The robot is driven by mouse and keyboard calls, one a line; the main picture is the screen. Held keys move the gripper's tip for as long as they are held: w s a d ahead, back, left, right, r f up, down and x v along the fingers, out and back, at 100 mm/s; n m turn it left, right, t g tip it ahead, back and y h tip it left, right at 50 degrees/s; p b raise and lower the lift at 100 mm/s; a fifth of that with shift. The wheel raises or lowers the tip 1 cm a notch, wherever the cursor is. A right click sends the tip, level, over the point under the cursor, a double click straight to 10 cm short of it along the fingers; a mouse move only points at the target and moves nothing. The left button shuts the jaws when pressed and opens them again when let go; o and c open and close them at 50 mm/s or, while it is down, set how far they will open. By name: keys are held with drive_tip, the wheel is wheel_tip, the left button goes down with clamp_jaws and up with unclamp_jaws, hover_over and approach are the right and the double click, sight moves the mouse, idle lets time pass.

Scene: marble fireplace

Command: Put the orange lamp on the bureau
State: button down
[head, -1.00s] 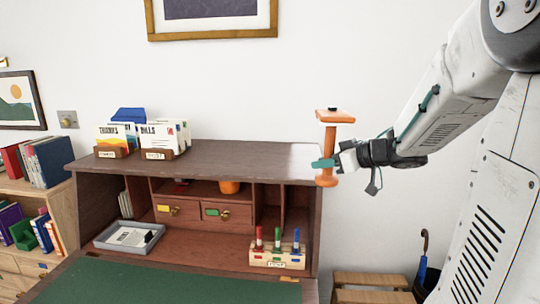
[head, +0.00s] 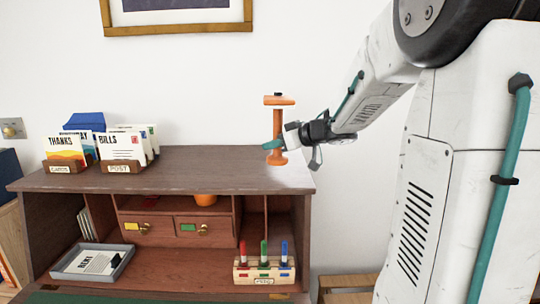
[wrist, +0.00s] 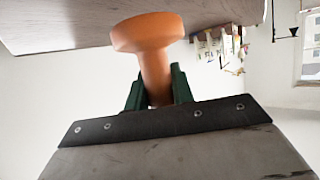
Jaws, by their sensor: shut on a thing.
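The orange lamp (head: 277,122) is upright, with a flat square top, a thin stem and a round foot. My gripper (head: 273,145) is shut on its stem, low down just above the foot. In the wrist view the lamp's round orange end (wrist: 147,32) and stem stand between the green fingers (wrist: 157,90). The bureau (head: 180,178) is dark wood with a flat top. In the head view the foot lies over the right end of that top. I cannot tell whether it touches the wood or hangs above it.
Card holders marked THANKS (head: 65,153) and BILLS (head: 122,150) stand on the top's left side. The middle of the top is clear. Below are a grey tray (head: 92,262), drawers and a rack of coloured markers (head: 264,268). A framed picture (head: 180,30) hangs above.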

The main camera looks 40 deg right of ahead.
sight(270, 155)
drive_tip(key=shift+w+a, duration=0.2)
drive_tip(key=shift+w, duration=0.65)
drive_tip(key=shift+f, duration=1.8)
drive_tip(key=shift+f, duration=0.1)
drive_tip(key=c, duration=1.2)
unclamp_jaws()
